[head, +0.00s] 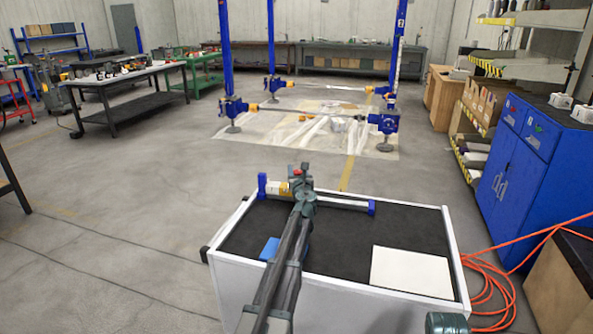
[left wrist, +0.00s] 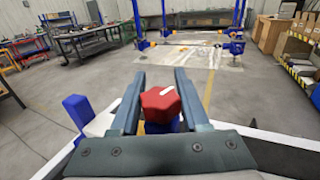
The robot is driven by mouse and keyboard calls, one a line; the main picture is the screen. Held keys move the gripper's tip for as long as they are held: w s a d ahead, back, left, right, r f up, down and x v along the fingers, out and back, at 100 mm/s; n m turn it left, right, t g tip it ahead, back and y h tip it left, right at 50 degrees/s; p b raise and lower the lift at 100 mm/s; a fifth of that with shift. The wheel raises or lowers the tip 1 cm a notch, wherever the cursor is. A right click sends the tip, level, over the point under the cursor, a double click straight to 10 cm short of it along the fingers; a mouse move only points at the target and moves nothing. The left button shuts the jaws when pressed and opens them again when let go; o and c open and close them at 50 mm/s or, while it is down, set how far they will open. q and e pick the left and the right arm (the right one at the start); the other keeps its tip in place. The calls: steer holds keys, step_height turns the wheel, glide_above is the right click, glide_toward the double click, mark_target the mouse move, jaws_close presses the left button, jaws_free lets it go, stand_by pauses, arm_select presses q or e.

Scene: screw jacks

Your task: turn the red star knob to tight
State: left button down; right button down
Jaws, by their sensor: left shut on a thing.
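The red star knob (left wrist: 158,106) sits between the two fingers of my left gripper (left wrist: 160,76) in the left wrist view. A white line on its top points to the upper right. In the head view only a little of the knob (head: 297,172) shows beside my left gripper (head: 301,178), which is shut on it. The knob belongs to a device lying on the cart's black top, with a blue upright end (head: 262,186), a yellow and white labelled part (head: 284,189) and a grey bar (head: 340,203). The gripper hides part of this device.
The white-framed cart (head: 340,288) also carries a white sheet (head: 412,271) and a small blue block (head: 270,249). Orange hose (head: 490,285) lies at the right, near a blue cabinet (head: 530,180).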

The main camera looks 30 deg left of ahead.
arm_select(q)
steer(key=shift+d+m+t+h, duration=0.1)
steer(key=shift+m+t+h, duration=0.3)
steer(key=shift+m+h, duration=0.15)
steer(key=shift+w+h, duration=0.1)
steer(key=shift+h, duration=0.15)
steer(key=shift+c, duration=1.9)
jaws_free()
steer(key=shift+d, duration=0.1)
steer(key=v, duration=1.3)
steer(key=shift+s+d, duration=0.2)
steer(key=shift+s, duration=0.15)
